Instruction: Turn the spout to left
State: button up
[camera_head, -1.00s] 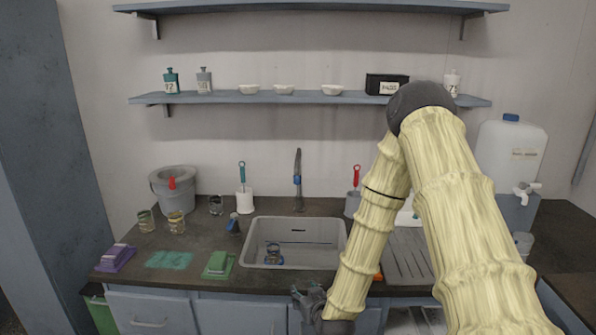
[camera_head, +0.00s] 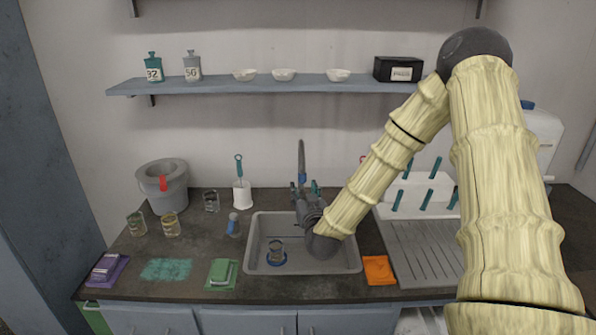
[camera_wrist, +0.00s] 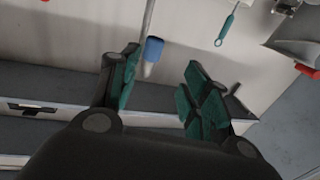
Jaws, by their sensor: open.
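The spout (camera_head: 301,158) is a thin grey pipe at the back of the sink, centred left to right, with a blue part low on it. In the wrist view the spout (camera_wrist: 149,18) comes down from the top edge and its blue end (camera_wrist: 153,50) lies just beyond the fingertips, nearer the left finger. My gripper (camera_head: 304,190) is over the sink in front of the spout and hides its lower part. The gripper (camera_wrist: 160,85) shows teal finger pads spread apart with nothing between them. I cannot tell whether a finger touches the spout.
A teal-handled brush (camera_head: 239,168) stands left of the spout. A drying rack (camera_head: 432,192) with teal pegs stands to the right. A shelf (camera_head: 215,88) with bottles and bowls runs above.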

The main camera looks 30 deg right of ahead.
aim_at(304, 178)
jog(key=x, duration=0.2)
jog(key=p+x, duration=0.1)
jog(key=x, duration=0.2)
jog(key=d+p+x, duration=0.1)
jog(key=x, duration=0.1)
jog(key=shift+d+r, duration=0.1)
jog(key=shift+d, duration=0.1)
jog(key=shift+p+x, duration=0.4)
jog(key=shift+x, duration=0.65)
grip_shut()
